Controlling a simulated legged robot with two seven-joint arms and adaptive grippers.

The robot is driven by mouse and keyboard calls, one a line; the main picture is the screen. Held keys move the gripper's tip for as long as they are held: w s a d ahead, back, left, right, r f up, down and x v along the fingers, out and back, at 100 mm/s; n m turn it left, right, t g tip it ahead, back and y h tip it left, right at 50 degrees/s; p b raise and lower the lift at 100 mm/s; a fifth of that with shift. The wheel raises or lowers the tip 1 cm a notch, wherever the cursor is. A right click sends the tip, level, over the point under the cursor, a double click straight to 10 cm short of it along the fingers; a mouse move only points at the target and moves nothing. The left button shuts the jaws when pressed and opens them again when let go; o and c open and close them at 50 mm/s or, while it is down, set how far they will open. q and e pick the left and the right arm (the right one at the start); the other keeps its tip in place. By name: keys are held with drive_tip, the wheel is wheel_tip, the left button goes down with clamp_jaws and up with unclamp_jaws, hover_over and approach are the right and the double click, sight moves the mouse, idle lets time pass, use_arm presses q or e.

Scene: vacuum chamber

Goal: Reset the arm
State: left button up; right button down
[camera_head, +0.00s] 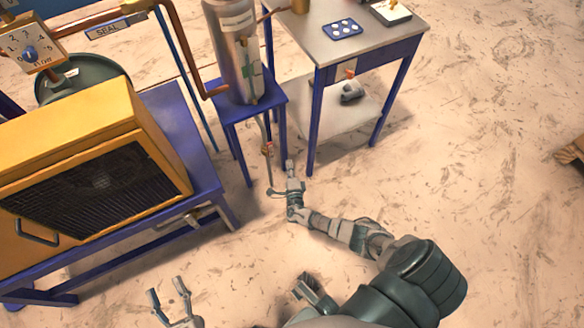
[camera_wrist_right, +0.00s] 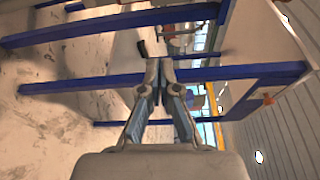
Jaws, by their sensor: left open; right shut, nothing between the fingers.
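My right arm reaches across from the lower right in the head view. Its gripper (camera_head: 290,166) is shut and empty, near the legs of the small blue stand and the blue-legged table. In the right wrist view the fingers of this gripper (camera_wrist_right: 160,66) are together with nothing between them. My left gripper (camera_head: 168,294) is open and empty at the bottom of the head view, over bare floor.
A yellow box unit (camera_head: 90,125) sits on a blue bench at left. A silver cylinder (camera_head: 232,50) stands on a small blue stand (camera_head: 262,104). A grey-topped table (camera_head: 375,42) holds a blue dotted panel (camera_head: 343,29). The floor at right is mostly clear.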

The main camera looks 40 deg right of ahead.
use_arm(q)
drive_tip(key=shift+a+f, duration=0.35)
drive_tip(key=shift+a, duration=0.1)
use_arm(e)
drive_tip(key=shift+s+a+r, duration=0.1)
drive_tip(key=shift+s+a, duration=0.1)
drive_tip(key=shift+a, duration=0.25)
use_arm(q)
drive_tip(key=shift+w, duration=0.1)
